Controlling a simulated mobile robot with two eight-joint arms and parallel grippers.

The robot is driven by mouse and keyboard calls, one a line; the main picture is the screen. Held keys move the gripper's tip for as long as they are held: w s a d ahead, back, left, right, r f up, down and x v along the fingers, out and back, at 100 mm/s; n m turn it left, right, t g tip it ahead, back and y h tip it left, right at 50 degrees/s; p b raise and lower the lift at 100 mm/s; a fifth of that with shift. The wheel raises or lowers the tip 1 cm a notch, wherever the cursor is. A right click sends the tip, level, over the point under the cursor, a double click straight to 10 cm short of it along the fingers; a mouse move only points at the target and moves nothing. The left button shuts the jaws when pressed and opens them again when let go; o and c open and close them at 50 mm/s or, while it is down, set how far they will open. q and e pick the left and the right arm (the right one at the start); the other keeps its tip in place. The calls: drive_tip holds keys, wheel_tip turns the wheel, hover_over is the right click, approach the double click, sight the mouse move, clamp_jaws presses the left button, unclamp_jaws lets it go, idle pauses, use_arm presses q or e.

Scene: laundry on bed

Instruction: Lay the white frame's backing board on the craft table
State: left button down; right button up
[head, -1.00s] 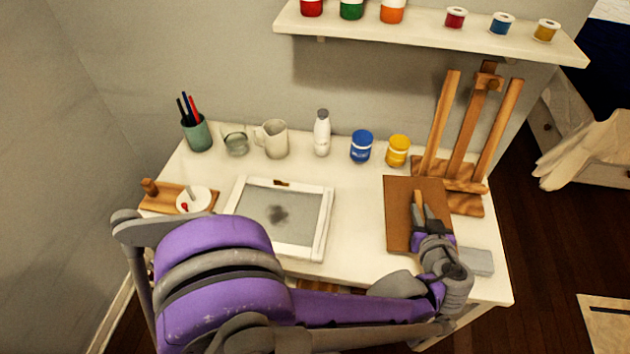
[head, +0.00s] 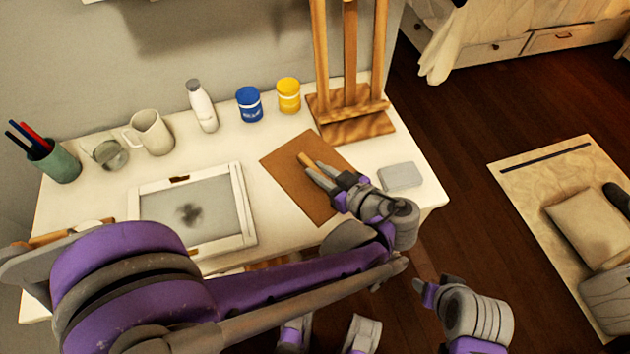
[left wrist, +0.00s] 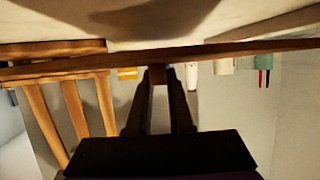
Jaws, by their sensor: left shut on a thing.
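The brown backing board (head: 290,192) lies flat at the right of the craft table (head: 275,247), in front of the easel. A small light wooden tab (head: 304,159) stands on it. My left gripper (head: 313,168) is over the board, shut on this tab; it also shows in the left wrist view (left wrist: 159,75). I cannot tell whether the board's underside fully touches the table. The white frame (head: 247,205) lies left of the board, apart from it, with a grey panel and dark smudge inside. Part of my right gripper (head: 421,287) shows at the lower right; its fingers are unclear.
A wooden easel (head: 350,128) stands behind the board. A grey block (head: 400,175) lies to its right. Yellow (head: 289,97) and blue (head: 249,106) jars, a white bottle (head: 202,108), a mug (head: 150,132) and a pen cup (head: 54,161) line the back.

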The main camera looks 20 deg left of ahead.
use_arm(q)
drive_tip(key=shift+f+b, duration=0.7)
drive_tip(key=shift+f, duration=1.75)
use_arm(e)
drive_tip(key=shift+w+f, duration=0.1)
drive_tip(key=shift+f, duration=0.9)
use_arm(q)
drive_tip(key=shift+f, duration=0.1)
drive_tip(key=c, duration=0.8)
unclamp_jaws()
drive_tip(key=shift+r, duration=0.2)
use_arm(e)
drive_tip(key=shift+r, duration=0.1)
